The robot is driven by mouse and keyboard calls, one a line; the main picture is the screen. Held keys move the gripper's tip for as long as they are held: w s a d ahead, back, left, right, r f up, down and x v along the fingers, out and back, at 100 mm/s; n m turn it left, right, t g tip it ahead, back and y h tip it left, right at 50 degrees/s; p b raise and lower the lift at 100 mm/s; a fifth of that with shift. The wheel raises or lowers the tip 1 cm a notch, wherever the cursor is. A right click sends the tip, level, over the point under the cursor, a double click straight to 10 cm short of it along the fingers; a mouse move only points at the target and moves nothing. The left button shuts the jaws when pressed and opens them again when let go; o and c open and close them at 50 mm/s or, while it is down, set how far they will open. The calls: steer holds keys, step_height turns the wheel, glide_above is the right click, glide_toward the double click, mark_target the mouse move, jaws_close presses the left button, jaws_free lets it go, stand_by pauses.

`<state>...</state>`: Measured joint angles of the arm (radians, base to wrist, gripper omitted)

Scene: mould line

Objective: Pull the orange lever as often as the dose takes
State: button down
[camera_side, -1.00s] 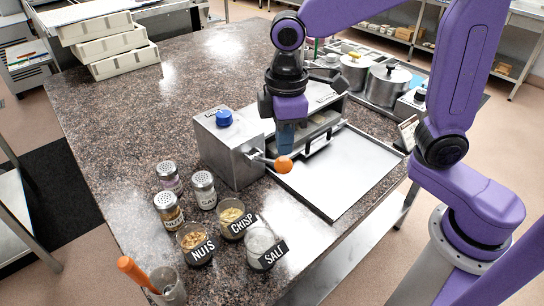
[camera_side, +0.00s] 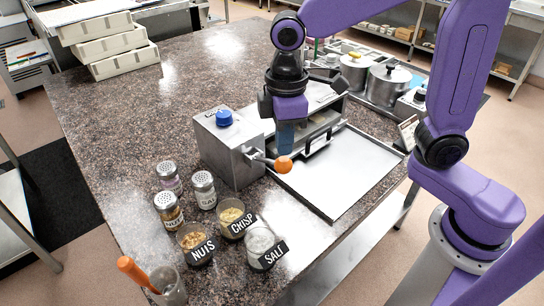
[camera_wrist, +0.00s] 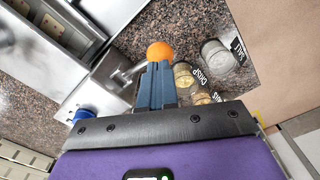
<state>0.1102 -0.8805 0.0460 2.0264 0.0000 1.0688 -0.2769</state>
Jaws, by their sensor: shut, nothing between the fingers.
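The orange lever knob (camera_side: 284,164) sits at the end of a short metal arm on the side of a steel dosing box (camera_side: 228,152) with a blue button on top. My gripper (camera_side: 286,142) is shut and empty, pointing down just above and behind the knob. In the wrist view the orange knob (camera_wrist: 160,51) shows right beyond the closed blue fingertips (camera_wrist: 158,68). Whether the fingers touch the knob or the lever arm I cannot tell.
Jars labelled nuts (camera_side: 195,243), crisp (camera_side: 235,220) and salt (camera_side: 264,246) and several shakers (camera_side: 203,190) stand left of and in front of the box. A metal tray (camera_side: 345,178) lies to the right. Pots (camera_side: 388,85) stand behind.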

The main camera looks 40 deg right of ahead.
mark_target(286, 160)
steer(key=shift+f, duration=0.15)
steer(key=shift+s+f, duration=0.15)
steer(key=shift+f, duration=1.35)
steer(key=shift+s+f, duration=0.15)
steer(key=shift+f, duration=1.5)
steer(key=shift+w+f, duration=0.25)
steer(key=shift+f, duration=0.95)
steer(key=shift+r, duration=6.55)
